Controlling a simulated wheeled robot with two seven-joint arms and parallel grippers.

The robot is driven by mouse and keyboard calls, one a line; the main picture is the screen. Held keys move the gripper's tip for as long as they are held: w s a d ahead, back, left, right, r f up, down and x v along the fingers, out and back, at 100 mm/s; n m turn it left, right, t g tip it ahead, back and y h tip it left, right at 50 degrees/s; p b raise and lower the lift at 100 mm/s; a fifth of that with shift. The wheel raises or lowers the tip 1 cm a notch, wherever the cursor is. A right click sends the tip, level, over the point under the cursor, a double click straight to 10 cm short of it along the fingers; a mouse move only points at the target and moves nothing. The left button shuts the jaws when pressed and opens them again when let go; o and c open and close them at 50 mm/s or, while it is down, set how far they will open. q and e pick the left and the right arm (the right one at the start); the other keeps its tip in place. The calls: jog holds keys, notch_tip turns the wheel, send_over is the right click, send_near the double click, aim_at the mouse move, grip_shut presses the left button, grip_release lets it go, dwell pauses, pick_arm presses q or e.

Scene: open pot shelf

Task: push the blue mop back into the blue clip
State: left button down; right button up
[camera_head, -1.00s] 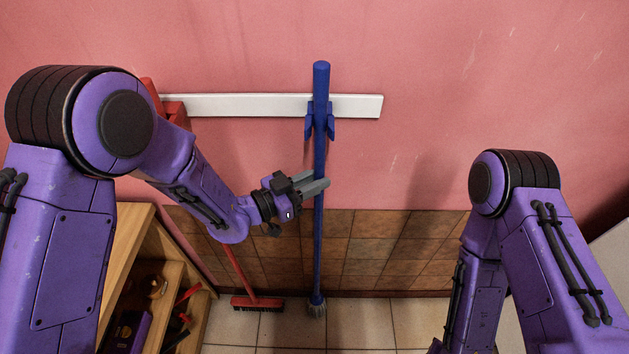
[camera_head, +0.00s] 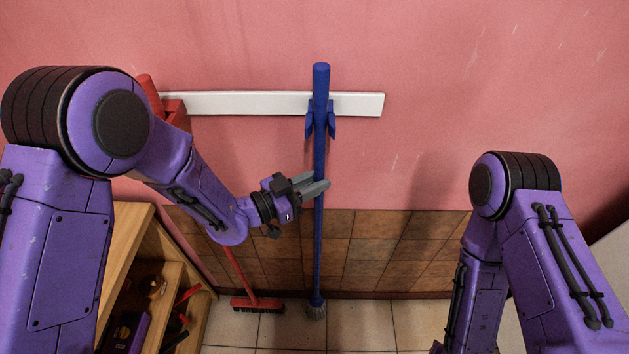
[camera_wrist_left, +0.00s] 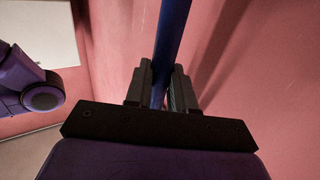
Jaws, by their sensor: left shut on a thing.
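The blue mop (camera_head: 318,240) stands upright against the wall, its grey head at the floor. Its handle passes through the blue clip (camera_head: 331,122) on the white rail; the clip's two prongs show on both sides of the handle. I cannot tell how deep the handle sits in the clip. My left gripper (camera_head: 318,187) is shut on the mop handle, below the clip. In the left wrist view the handle (camera_wrist_left: 172,45) runs between the two fingers (camera_wrist_left: 160,90). My right gripper is out of view; only my right arm shows.
The white rail (camera_head: 240,103) runs along the pink wall. A red holder (camera_head: 174,112) is at its left end, and a red broom (camera_head: 257,303) stands below. A wooden shelf (camera_head: 128,245) with several items is at lower left. The tiled floor right of the mop is clear.

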pick_arm(q)
jog(key=shift+f+b, duration=0.65)
jog(key=shift+f, duration=0.1)
jog(key=c, duration=0.9)
grip_release()
jog(key=b+v, duration=0.3)
jog(key=v, duration=0.7)
jog(key=shift+s+a+b, duration=0.2)
jog(key=shift+b, duration=0.15)
jog(key=o, duration=0.9)
